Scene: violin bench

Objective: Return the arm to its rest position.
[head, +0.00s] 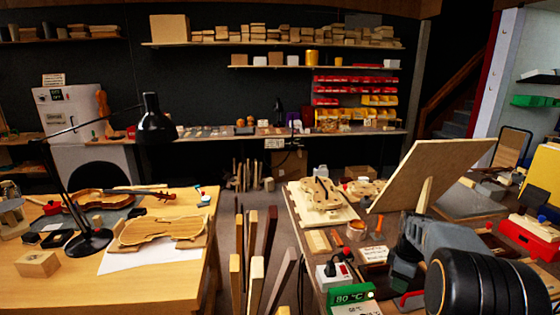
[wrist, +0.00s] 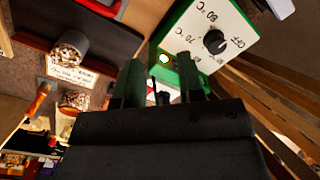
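My gripper (wrist: 160,82) shows in the wrist view with its two fingers apart. I see no object held between them; a white and green control box with a black dial (wrist: 205,45) lies beyond the fingertips. A small dark part with a bit of red shows in the gap, and I cannot tell what it belongs to. In the head view my arm reaches in from the lower right over the right bench (head: 295,212).
Upright wood strips (head: 254,280) stand between the benches. The left bench (head: 150,288) bears a black lamp (head: 156,125) and a violin body (head: 160,229).

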